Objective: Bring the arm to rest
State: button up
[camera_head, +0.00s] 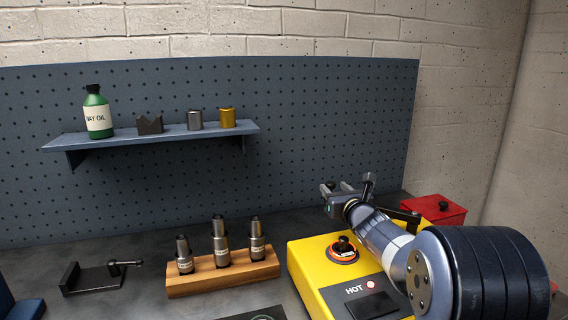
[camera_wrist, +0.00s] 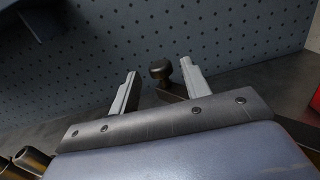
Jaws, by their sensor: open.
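My gripper (camera_head: 338,186) is raised over the back of the bench, above and behind the yellow machine. The wrist view shows its two fingers (camera_wrist: 158,88) spread apart with nothing held between them. Behind the gap in the wrist view is a dark round knob (camera_wrist: 160,69), apart from the fingers. My arm reaches in from the lower right of the head view and covers part of the yellow machine.
The yellow machine (camera_head: 305,262) has a knob and a lit "HOT" lamp. A red box (camera_head: 450,212) stands behind my arm. A wooden block (camera_head: 205,284) holds several metal cylinders. A shelf (camera_head: 160,138) on the pegboard carries a green bottle (camera_head: 97,112).

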aim_at(332, 185)
jog(key=p+x, duration=0.1)
jog(key=x, duration=0.2)
jog(key=shift+w+a+r, duration=0.15)
jog(key=shift+w, duration=0.15)
jog(key=shift+s+a+y+p, duration=0.15)
jog(key=shift+s+y+p, duration=0.15)
jog(key=shift+s+p, duration=0.2)
jog(key=shift+n, duration=0.3)
jog(key=shift+a, duration=0.1)
